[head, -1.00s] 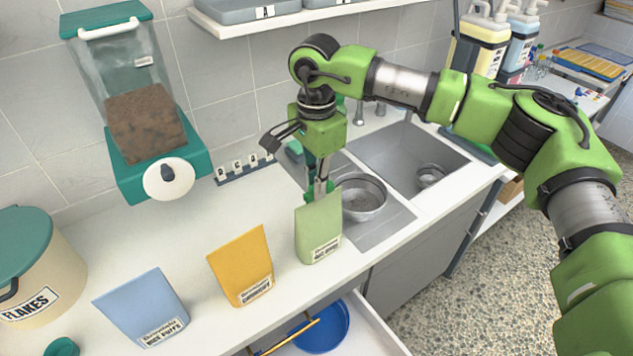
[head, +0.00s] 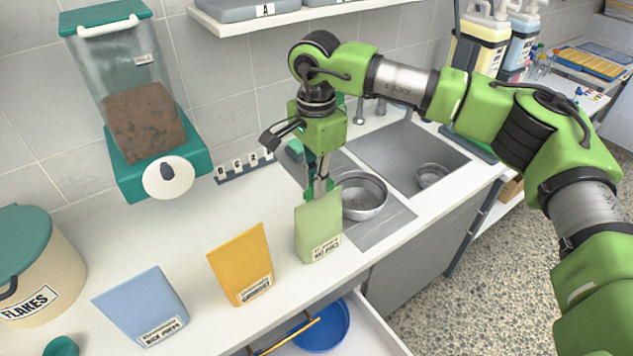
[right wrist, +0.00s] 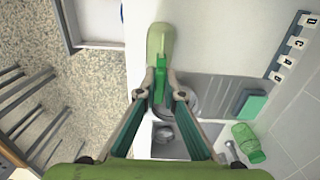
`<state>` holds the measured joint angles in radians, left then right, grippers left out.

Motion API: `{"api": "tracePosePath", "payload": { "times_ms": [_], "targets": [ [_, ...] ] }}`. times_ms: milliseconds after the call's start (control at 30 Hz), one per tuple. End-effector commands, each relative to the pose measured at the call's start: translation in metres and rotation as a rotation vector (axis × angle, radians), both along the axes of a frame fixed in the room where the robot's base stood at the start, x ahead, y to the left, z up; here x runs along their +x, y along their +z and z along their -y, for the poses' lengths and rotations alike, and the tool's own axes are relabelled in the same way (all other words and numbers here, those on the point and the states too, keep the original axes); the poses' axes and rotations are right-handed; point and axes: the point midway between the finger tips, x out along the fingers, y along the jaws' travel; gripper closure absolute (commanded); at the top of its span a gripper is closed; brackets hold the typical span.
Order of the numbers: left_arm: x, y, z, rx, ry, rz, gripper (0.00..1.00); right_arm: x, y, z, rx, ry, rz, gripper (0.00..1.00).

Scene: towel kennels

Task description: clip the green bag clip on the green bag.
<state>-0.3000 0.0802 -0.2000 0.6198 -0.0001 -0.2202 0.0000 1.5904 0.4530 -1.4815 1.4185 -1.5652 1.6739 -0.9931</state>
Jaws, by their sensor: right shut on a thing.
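The green bag (head: 318,230) stands upright on the white counter near its front edge, at the right end of a row of bags. It also shows in the right wrist view (right wrist: 160,38). My right gripper (head: 319,186) points down at the bag's top edge. Its fingers are shut on the green bag clip (right wrist: 160,72), which lies over the bag's top edge in the right wrist view. In the head view the clip is mostly hidden by the fingers and bag, so I cannot tell whether it grips the bag. My left gripper is not in view.
A yellow bag (head: 240,264) and a blue bag (head: 141,306) stand to the left. A sink (head: 408,150) and a metal bowl (head: 361,196) lie behind and right. An open drawer (head: 372,328) with a blue bowl (head: 325,328) is below the counter edge.

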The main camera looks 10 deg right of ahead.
Motion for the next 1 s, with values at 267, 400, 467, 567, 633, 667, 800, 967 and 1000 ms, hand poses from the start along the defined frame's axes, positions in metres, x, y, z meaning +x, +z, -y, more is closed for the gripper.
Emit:
{"api": "tracePosePath", "payload": {
  "times_ms": [267,400,467,567,633,667,800,967,1000],
  "targets": [
    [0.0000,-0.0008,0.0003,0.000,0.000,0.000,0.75,0.0001,-0.0006,-0.0001,0.000,0.000,0.000,1.00],
    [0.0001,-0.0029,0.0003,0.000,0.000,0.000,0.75,0.0000,-0.0022,-0.0001,0.000,0.000,0.000,1.00],
    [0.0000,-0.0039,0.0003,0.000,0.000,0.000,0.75,0.0000,-0.0028,-0.0001,0.000,0.000,0.000,1.00],
    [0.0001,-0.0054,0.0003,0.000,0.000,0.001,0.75,0.0001,-0.0038,-0.0002,0.000,0.000,0.000,1.00],
    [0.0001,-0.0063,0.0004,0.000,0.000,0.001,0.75,0.0001,-0.0043,-0.0002,0.000,0.000,0.000,1.00],
    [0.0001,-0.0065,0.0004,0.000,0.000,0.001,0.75,0.0001,-0.0044,-0.0002,0.000,0.000,0.000,1.00],
    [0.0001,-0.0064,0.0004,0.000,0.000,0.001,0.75,0.0001,-0.0042,-0.0002,0.000,0.000,0.000,1.00],
    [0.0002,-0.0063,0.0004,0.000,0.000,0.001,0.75,0.0000,-0.0041,-0.0001,0.000,0.000,0.000,1.00],
    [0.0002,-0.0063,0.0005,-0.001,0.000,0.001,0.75,0.0000,-0.0041,-0.0001,0.000,0.000,0.000,1.00]
  ]
}}
